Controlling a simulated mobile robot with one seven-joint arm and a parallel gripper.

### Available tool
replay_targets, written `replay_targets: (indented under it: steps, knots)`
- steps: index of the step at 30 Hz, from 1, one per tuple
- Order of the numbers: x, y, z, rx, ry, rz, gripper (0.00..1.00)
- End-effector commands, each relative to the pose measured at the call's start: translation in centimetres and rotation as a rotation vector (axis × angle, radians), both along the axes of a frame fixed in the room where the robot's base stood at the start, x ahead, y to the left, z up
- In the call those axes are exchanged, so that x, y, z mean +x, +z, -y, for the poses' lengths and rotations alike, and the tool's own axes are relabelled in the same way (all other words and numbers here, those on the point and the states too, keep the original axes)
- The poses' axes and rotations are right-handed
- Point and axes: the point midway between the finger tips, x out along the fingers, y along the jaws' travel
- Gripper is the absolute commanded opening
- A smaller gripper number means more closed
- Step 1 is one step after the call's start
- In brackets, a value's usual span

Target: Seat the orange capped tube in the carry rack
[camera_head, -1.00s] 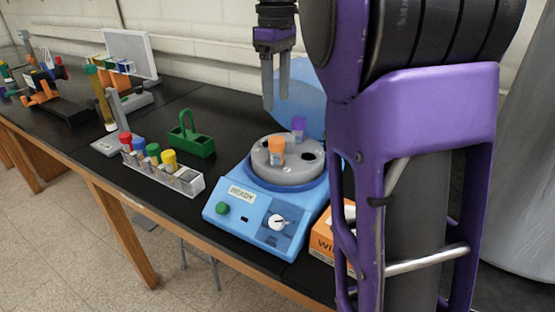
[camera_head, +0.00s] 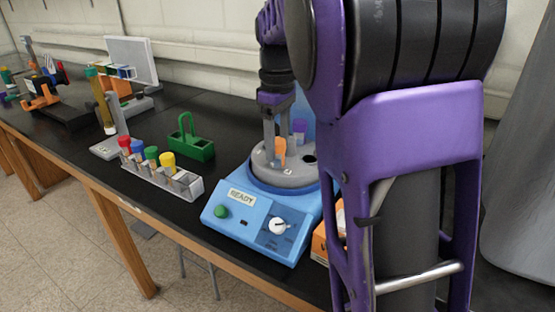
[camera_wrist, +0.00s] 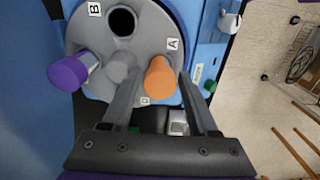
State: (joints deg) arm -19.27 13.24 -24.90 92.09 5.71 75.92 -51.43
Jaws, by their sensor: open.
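The orange capped tube (camera_head: 280,148) stands in the grey rotor (camera_head: 284,177) of the blue centrifuge (camera_head: 262,217). In the wrist view its orange cap (camera_wrist: 159,78) lies between the two fingers, near the label A. My gripper (camera_head: 277,139) is open around the orange cap; in the wrist view the fingers (camera_wrist: 157,90) flank it, with the right one closer. The green carry rack (camera_head: 190,138), with an upright handle, stands on the bench left of the centrifuge. Its openings look empty.
A purple capped tube (camera_wrist: 74,72) sits in the rotor beside the left finger. A clear rack (camera_head: 162,181) with red, blue, green and yellow capped tubes stands left of the centrifuge. An orange box (camera_head: 326,240) is at its right.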

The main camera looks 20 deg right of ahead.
Motion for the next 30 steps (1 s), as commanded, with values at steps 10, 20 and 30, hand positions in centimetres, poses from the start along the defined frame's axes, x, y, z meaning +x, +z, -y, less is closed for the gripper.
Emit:
replay_targets:
  steps: [10, 20, 30]
  knots:
    - [0.0, 0.0, 0.0, 0.000, 0.000, 0.000, 0.19]
    - [0.0, 0.1, 0.0, 0.000, 0.000, 0.000, 0.00]
    - [0.1, 4.7, 0.0, 0.000, 0.000, 0.004, 0.00]
